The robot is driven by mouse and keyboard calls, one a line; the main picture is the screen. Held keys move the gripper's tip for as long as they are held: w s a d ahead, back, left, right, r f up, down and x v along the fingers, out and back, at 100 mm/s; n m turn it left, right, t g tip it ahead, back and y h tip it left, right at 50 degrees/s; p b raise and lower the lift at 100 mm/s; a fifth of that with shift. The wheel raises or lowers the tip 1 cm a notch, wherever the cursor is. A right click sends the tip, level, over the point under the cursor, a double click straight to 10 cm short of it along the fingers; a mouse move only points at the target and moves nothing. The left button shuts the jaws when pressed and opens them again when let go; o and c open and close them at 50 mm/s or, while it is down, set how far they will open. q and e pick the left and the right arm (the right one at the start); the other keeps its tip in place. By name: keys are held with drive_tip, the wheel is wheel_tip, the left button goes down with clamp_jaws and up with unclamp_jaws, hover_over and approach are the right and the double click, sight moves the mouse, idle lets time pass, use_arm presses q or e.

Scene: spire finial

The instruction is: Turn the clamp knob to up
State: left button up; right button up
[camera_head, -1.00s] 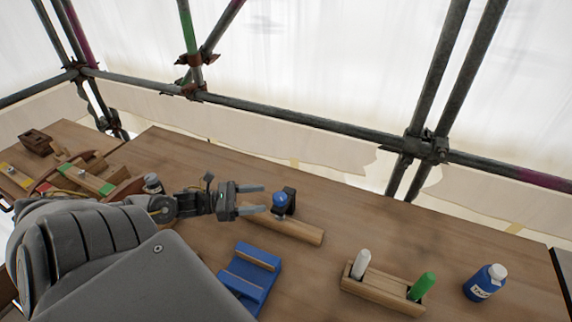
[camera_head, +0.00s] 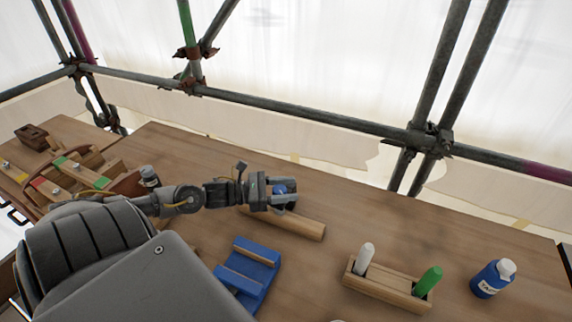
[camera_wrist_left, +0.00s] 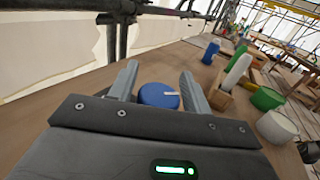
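The clamp knob (camera_head: 279,188) is a round blue knob above the wooden bar on the table, mostly hidden by my left gripper in the head view. In the left wrist view the knob (camera_wrist_left: 158,96) shows its blue top with a white pointer line toward the right of the picture. My left gripper (camera_head: 282,194) has its two fingers apart, one on each side of the knob; it also shows in the left wrist view (camera_wrist_left: 160,84). A narrow gap seems to show beside the knob, so contact is not clear. My right gripper is not in view.
A wooden bar (camera_head: 295,224) lies beside the knob. A blue block (camera_head: 250,272) is in front. A wooden holder (camera_head: 388,287) carries a white peg and a green peg. A blue bottle (camera_head: 491,280) stands at right. Scaffold tubes (camera_head: 300,120) run behind. The table's back right is clear.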

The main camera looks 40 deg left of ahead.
use_arm(q)
drive_tip(key=c, duration=0.7)
drive_tip(key=shift+n+t+y, duration=0.3)
drive_tip(key=shift+y, duration=0.1)
